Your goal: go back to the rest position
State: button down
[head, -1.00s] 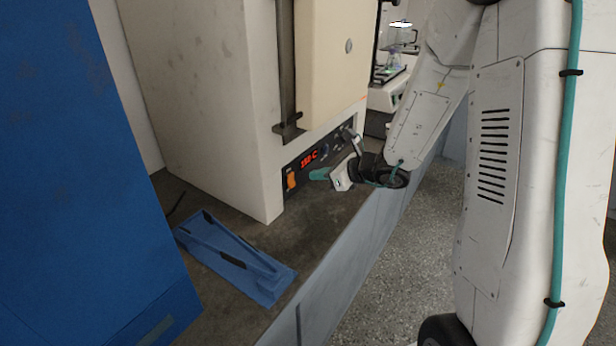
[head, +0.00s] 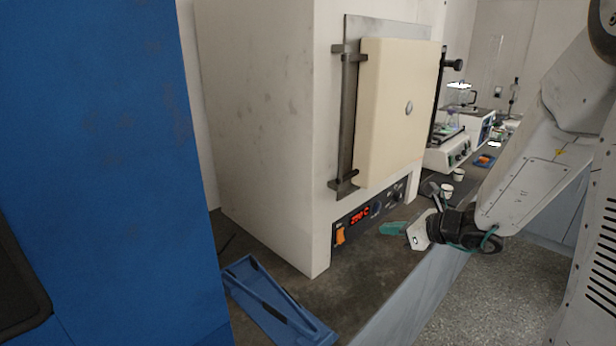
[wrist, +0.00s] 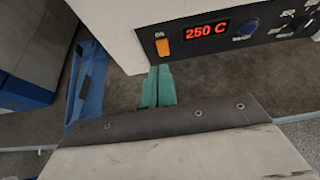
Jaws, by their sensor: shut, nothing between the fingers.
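My gripper (head: 393,229) is in front of the oven's control panel in the head view, at the bench's front edge. Its teal fingers also show in the wrist view (wrist: 158,87), side by side and shut with nothing between them. The white oven (head: 265,130) has a cream door (head: 395,110) that looks closed. Its panel (head: 365,212) has an orange switch and a red display, which reads 250 C in the wrist view (wrist: 208,30). The fingers appear apart from the panel.
A blue tray-like holder (head: 270,305) lies on the bench left of my gripper. A tall blue cabinet (head: 100,150) fills the left. White instruments (head: 448,152) and small cups (head: 446,191) stand farther along the bench. The floor (head: 490,290) in front is clear.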

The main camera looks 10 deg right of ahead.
jog(key=s+a+r+n+g+y, duration=0.1)
jog(key=s+a+r+n+g, duration=0.1)
jog(key=s+a+n+g, duration=0.45)
jog(key=s+a+r+n+g, duration=0.2)
jog(key=s+n+g, duration=0.1)
jog(key=s+n, duration=0.75)
jog(key=s+d+r+n+h, duration=0.3)
jog(key=s+r+n+h, duration=0.4)
jog(key=s+n, duration=0.5)
jog(key=shift+s+d+r+h, duration=0.2)
jog(key=shift+s+r+h, duration=0.2)
jog(key=shift+h, duration=0.2)
